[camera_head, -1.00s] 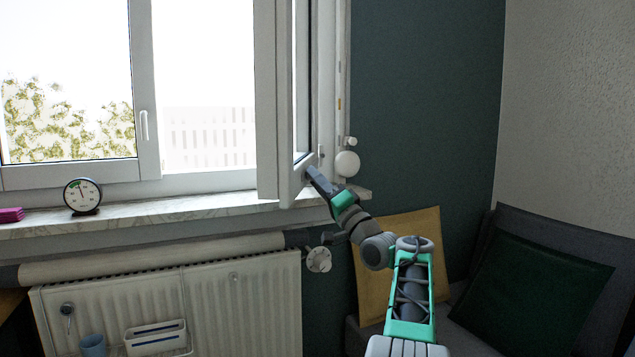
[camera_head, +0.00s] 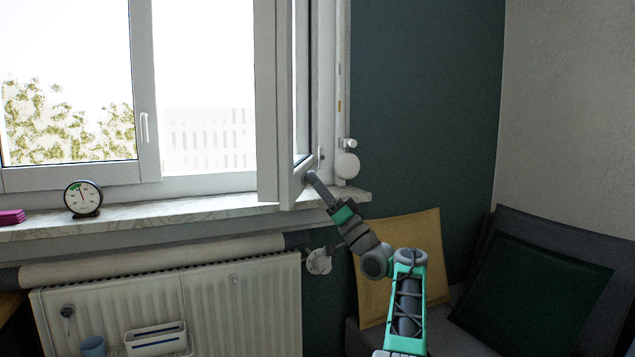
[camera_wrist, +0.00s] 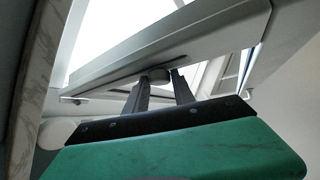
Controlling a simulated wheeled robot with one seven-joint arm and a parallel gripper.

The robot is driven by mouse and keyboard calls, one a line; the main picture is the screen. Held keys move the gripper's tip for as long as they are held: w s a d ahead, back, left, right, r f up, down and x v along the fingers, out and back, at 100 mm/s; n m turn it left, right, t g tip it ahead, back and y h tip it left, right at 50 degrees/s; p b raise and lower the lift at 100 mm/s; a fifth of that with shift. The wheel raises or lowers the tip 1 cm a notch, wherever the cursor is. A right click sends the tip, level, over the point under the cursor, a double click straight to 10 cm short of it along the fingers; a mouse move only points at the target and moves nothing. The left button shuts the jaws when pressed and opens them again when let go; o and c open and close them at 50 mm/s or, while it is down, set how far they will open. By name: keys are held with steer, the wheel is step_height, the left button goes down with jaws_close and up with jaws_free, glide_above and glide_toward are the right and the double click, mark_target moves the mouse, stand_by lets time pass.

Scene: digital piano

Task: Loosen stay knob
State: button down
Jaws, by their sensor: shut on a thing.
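The stay knob (camera_wrist: 158,74) is a small dark round piece under the bottom rail of the open window sash (camera_wrist: 170,45). In the wrist view my gripper (camera_wrist: 160,78) has one finger on each side of the knob, closed on it. In the head view my gripper (camera_head: 311,176) reaches up to the lower corner of the open sash (camera_head: 271,110). The knob itself is hidden there behind the fingers.
The marble sill (camera_head: 150,214) runs below the window, with a round dial gauge (camera_head: 83,198) and pink items (camera_head: 11,217) on it. A radiator (camera_head: 230,300) is below.

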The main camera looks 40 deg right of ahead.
steer(key=shift+d+f+n+y, duration=0.1)
steer(key=shift+n+y, duration=0.4)
steer(key=c, duration=1.1)
jaws_free()
steer(key=v, duration=0.7)
steer(key=shift+s+f+b, duration=0.25)
steer(key=shift+s+b, duration=0.05)
